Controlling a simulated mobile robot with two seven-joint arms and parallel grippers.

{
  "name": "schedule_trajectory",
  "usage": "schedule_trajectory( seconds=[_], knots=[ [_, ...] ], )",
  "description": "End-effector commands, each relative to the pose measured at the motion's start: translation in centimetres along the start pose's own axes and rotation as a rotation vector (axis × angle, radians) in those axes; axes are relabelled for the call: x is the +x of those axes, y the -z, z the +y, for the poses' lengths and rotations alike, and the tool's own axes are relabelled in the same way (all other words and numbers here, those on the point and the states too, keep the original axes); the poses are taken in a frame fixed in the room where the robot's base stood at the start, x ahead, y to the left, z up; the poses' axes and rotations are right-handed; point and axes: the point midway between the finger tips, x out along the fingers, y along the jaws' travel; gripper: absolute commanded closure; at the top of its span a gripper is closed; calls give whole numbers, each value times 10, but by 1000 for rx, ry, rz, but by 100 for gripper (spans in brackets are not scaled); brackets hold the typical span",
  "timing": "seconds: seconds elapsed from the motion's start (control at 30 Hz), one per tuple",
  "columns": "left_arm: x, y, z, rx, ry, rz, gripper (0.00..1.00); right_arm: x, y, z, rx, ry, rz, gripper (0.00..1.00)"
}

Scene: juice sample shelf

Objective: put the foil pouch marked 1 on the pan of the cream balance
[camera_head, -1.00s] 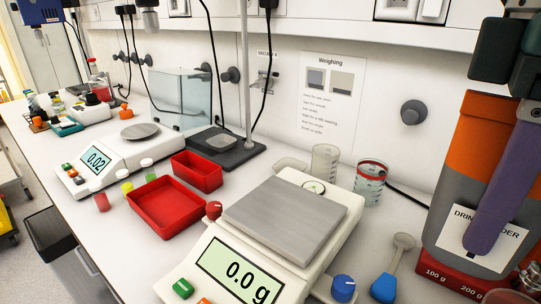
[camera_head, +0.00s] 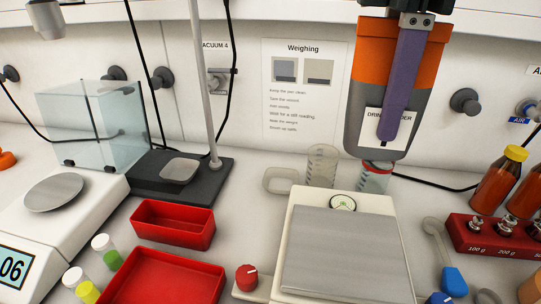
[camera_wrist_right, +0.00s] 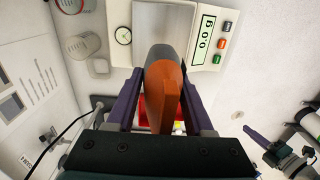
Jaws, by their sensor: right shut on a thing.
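The foil pouch (camera_head: 378,125) is orange above and grey below, with a white "DRINK POWDER" label partly covered by a purple finger; I see no number 1. My right gripper (camera_head: 392,128) is shut on the pouch and holds it upright in the air. The cream balance (camera_head: 296,225) has a bare square steel pan (camera_head: 345,255). The pouch appears above the balance's back right in the head view.
Two red trays (camera_head: 174,224) (camera_head: 165,280) and a white balance (camera_head: 80,205) stand left. A beaker (camera_head: 321,165) and a red-banded jar (camera_head: 375,178) stand behind the cream balance. Weights in a red block (camera_head: 490,236) and orange-brown bottles (camera_head: 498,182) stand right.

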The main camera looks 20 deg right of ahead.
Motion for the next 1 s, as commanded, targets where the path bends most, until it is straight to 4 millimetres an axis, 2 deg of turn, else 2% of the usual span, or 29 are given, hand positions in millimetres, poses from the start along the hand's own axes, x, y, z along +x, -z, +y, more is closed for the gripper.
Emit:
schedule_trajectory(
  seconds=[0.03, 0.2, 0.4, 0.63, 0.8, 1.0],
  knots=[
    [3, -2, 1, -2, -3, -4, 100, 18, 0, -1, 0, 7, -3, 100],
    [2, -2, 3, -5, -7, -6, 100, 68, -1, -1, 1, 6, -5, 100],
    [3, -2, 2, -5, -7, -6, 100, 115, 0, 0, 0, 2, -2, 100],
    [4, -3, 2, -3, -5, -5, 100, 138, 0, 0, 0, 1, -1, 100],
    [6, -4, 0, 2, -1, -5, 100, 166, 0, 0, 0, 1, -1, 100],
    [6, -4, -1, 5, 3, -4, 100, 174, 0, 1, -2, -1, 0, 100]
  ],
)
